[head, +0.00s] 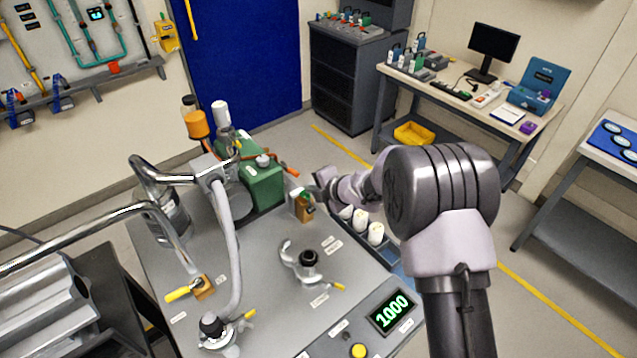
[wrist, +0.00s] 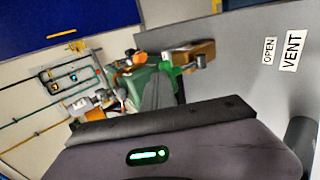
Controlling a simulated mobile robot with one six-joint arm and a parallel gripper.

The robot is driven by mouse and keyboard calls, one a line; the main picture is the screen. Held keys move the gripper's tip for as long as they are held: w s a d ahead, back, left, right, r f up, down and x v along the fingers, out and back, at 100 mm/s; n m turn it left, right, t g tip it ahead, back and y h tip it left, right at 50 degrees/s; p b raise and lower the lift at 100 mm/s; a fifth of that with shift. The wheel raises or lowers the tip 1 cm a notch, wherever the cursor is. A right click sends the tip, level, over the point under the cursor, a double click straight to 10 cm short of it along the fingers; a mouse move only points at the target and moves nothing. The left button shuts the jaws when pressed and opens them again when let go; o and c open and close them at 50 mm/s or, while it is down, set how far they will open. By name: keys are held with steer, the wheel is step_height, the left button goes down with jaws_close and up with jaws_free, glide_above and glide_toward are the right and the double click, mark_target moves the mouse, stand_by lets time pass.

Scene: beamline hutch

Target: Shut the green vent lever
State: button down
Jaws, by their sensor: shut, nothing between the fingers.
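The green vent lever (head: 309,196) is on a small brass valve block (head: 303,210) at the back right of the grey bench top. In the wrist view the lever (wrist: 192,67) shows as a green piece beside the brass block (wrist: 196,52). Labels there read OPEN (wrist: 268,50) and VENT (wrist: 291,50). My gripper (head: 317,195) is shut and empty, close beside the lever on its right. In the wrist view my gripper (wrist: 159,92) lies just left of the lever. I cannot tell whether they touch, and the lever's exact angle is unclear.
A green pump box (head: 263,184) stands behind and left of the valve. A tray with white containers (head: 375,233) sits to the right. A black-capped clamp fitting (head: 308,258) stands in front. A yellow-handled valve (head: 183,293) and a display (head: 391,312) are farther off.

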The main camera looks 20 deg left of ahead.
steer(key=shift+w+a+r, duration=0.1)
steer(key=shift+w+a, duration=0.2)
steer(key=shift+a, duration=0.35)
steer(key=shift+w+a, duration=0.1)
steer(key=shift+a, duration=0.05)
steer(key=shift+p, duration=0.3)
steer(key=shift+r+p, duration=0.65)
steer(key=shift+r, duration=0.1)
steer(key=shift+r, duration=0.1)
